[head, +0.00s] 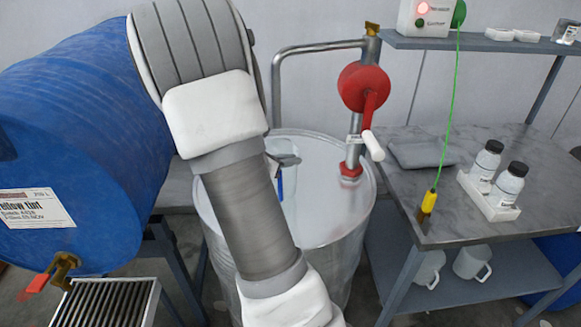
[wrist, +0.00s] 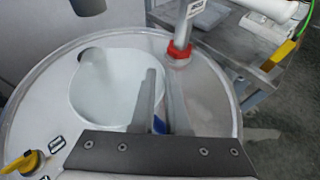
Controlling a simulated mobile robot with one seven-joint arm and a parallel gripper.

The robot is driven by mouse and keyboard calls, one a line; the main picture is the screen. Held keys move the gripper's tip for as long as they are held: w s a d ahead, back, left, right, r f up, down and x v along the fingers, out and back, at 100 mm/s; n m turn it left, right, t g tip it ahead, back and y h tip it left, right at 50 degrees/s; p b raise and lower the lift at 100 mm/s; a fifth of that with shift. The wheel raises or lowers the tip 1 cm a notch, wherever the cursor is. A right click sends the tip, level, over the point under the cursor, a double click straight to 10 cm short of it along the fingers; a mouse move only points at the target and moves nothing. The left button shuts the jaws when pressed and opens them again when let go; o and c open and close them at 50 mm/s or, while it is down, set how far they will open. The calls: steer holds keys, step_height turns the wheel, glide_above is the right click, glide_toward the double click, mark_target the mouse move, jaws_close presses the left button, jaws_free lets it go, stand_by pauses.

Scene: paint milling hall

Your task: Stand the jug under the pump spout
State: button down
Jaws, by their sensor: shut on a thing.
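The pale jug (wrist: 112,92) shows from above in the wrist view, its round mouth open, over the top of the metal drum (wrist: 215,110). My gripper (wrist: 161,80) is shut at the jug's right side, apparently on its handle, which is mostly hidden between the fingers. In the head view the jug (head: 289,190) is partly hidden behind my arm, below the bent spout pipe (head: 277,85). I cannot tell whether its base touches the drum lid.
The red pump (head: 363,87) with its white-handled crank stands at the drum's right. A blue drum (head: 75,130) lies at the left above a grating. A grey bench (head: 440,215) at the right holds bottles and a tray, with white jugs on its lower shelf (head: 472,262).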

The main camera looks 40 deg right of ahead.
steer(key=shift+f, duration=1.05)
steer(key=shift+f, duration=0.15)
steer(key=c, duration=0.9)
jaws_free()
